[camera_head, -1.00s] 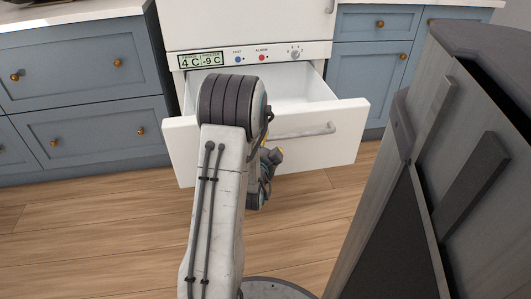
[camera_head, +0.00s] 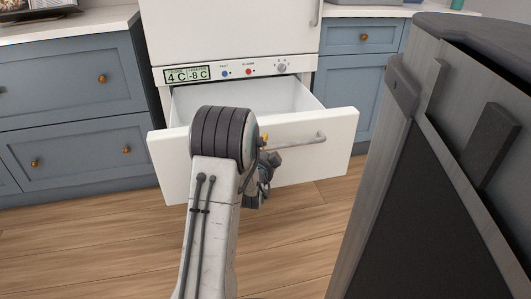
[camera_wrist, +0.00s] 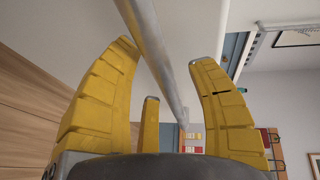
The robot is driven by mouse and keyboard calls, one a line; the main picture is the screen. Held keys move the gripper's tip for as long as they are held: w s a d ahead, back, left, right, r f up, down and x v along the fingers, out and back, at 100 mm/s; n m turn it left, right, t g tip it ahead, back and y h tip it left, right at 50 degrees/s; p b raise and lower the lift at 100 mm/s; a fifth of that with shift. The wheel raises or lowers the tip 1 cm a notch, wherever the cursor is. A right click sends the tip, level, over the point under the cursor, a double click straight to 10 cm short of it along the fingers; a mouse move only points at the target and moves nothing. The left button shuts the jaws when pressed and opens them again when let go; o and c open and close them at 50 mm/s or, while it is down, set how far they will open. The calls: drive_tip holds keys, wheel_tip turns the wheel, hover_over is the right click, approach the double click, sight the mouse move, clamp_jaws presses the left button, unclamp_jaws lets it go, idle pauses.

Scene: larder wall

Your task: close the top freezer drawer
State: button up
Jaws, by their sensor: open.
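The top freezer drawer (camera_head: 335,140) is white and stands pulled out below the control panel in the head view; its empty-looking inside shows behind the front. A grey bar handle (camera_head: 297,142) runs across its front. My gripper (camera_head: 262,165) is at the drawer front, left of the handle's middle and partly hidden by my arm. In the wrist view my gripper (camera_wrist: 168,75) has its yellow fingers spread apart. The handle (camera_wrist: 150,45) passes between or just beyond them; contact cannot be told.
The control panel (camera_head: 240,71) shows 4 C and -8 C. Blue cabinets (camera_head: 68,115) flank the freezer. A large dark grey unit (camera_head: 440,170) stands close on the right. Wooden floor (camera_head: 90,250) is clear at the left and front.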

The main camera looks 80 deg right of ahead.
drive_tip(key=shift+d+f, duration=0.1)
drive_tip(key=shift+d, duration=0.05)
clamp_jaws()
idle(0.6)
